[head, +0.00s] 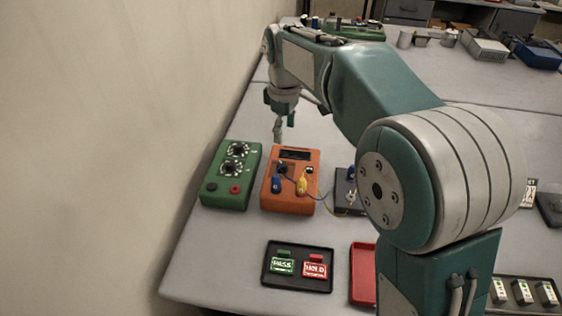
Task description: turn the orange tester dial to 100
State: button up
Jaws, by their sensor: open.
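The orange tester (290,204) stands on the grey bench left of centre in the head view. A dark display strip (295,154) runs along its far end. Its dial (282,168) looks like a small dark round spot left of middle; its setting is too small to read. A blue plug (276,183) and a yellow plug (302,185) sit in its near part. My gripper (278,137) is open and empty, pointing down at the tester's far edge. It appears above the tester, apart from the dial; its exact height cannot be told.
A green box with two dials (231,180) stands close left of the tester. A dark box with wires (345,192) is at its right, partly behind my arm. A black tray (297,281) with PASS and HOLD tags lies in front, beside a red tray (362,276). A wall borders the left.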

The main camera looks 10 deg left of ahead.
aim_at(281, 163)
jog(key=f, duration=1.1)
jog(key=shift+w+a+f, duration=0.15)
jog(key=shift+a, duration=0.2)
grip_shut()
